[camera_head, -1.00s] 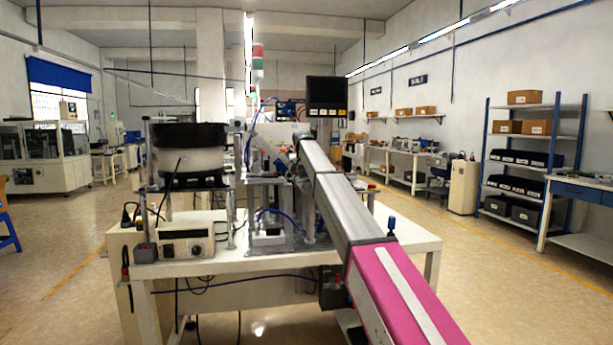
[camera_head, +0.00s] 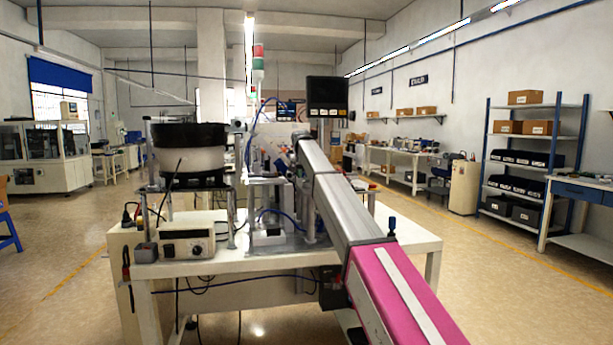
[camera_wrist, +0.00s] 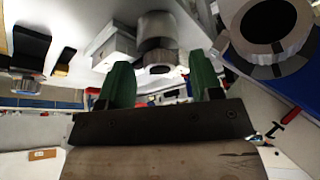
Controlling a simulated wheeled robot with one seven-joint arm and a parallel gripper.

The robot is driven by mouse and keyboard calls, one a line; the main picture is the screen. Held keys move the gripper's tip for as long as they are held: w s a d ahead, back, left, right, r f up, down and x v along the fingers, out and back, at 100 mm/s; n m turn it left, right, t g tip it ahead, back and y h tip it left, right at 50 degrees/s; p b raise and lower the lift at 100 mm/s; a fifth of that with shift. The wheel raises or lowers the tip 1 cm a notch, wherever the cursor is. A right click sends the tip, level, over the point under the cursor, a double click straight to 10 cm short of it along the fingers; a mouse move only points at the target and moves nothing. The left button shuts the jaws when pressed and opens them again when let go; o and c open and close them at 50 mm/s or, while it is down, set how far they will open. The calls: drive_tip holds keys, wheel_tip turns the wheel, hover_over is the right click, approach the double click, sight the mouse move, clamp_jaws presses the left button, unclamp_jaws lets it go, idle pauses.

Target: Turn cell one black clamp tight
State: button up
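My gripper (camera_wrist: 161,85) shows in the wrist view as two green fingers, spread apart with nothing gripped. A grey cylinder with a knurled knob (camera_wrist: 157,60) appears in the gap between the fingertips, and I see no contact. A black bar-shaped part (camera_wrist: 30,46) sits at the upper left, beside a smaller dark piece. I cannot tell whether either is the black clamp. In the head view my arm reaches over the feeder bench (camera_head: 385,232), and its far end is too small and covered to show the fingers.
A large knurled ring with a dark centre (camera_wrist: 268,28) is close on the right of the wrist view. In the head view, a black feeder bowl (camera_head: 190,135) and a controller box (camera_head: 188,240) stand left of my arm. A monitor (camera_head: 327,92) rises behind.

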drive_tip(key=v, duration=1)
drive_tip(key=shift+r, duration=0.4)
drive_tip(key=shift+s+a, duration=0.1)
drive_tip(key=shift+s, duration=0.05)
drive_tip(key=shift+s, duration=0.1)
